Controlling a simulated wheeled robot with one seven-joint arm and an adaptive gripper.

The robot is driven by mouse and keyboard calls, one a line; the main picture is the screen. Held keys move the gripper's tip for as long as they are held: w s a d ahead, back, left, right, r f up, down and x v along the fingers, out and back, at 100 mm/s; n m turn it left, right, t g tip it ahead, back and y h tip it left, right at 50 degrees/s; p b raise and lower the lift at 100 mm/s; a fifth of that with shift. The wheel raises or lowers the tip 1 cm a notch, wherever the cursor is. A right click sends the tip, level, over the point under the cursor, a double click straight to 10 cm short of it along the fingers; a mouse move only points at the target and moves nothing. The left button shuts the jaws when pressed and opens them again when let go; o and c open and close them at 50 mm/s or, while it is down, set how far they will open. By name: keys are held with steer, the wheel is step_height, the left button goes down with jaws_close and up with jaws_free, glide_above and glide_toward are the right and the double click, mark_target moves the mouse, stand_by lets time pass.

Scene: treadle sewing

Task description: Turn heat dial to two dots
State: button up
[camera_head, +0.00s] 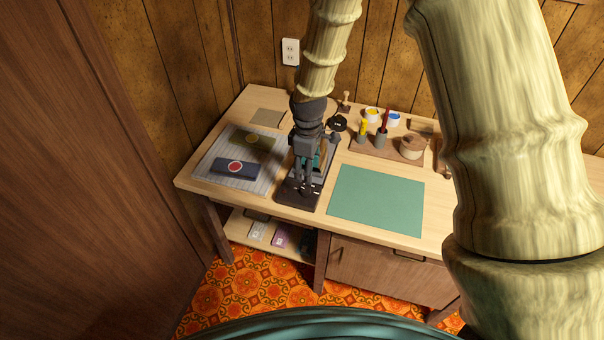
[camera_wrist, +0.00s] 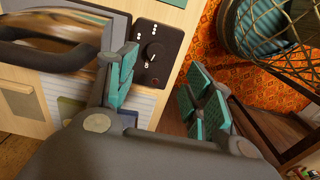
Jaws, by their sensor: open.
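The heat dial (camera_wrist: 152,53) is a round black knob on a dark control panel (camera_wrist: 148,76) with groups of white dots around it, in the wrist view. A small pale mark shows on the knob, but which dots it points at is too small to tell. My gripper (camera_wrist: 160,72) is open, with teal-padded fingers on either side of the panel's near part and nothing between them. In the head view my gripper (camera_head: 305,180) is over the dark panel (camera_head: 298,196) at the table's front. The dial is not clear there.
A curved handle (camera_wrist: 40,52) lies left of the panel in the wrist view. In the head view a green mat (camera_head: 377,200) lies to the right, and a grey gridded mat (camera_head: 212,160) with a dark box (camera_head: 236,170) to the left. Cups and tools stand at the back right.

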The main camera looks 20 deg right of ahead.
mark_target(306, 189)
steer(key=shift+w+f+p, duration=0.2)
steer(key=shift+f+p, duration=0.65)
steer(key=shift+f, duration=1.65)
steer(key=shift+w+f+p, duration=0.2)
steer(key=shift+f+p, duration=0.65)
steer(key=shift+f, duration=1.6)
steer(key=c, duration=1)
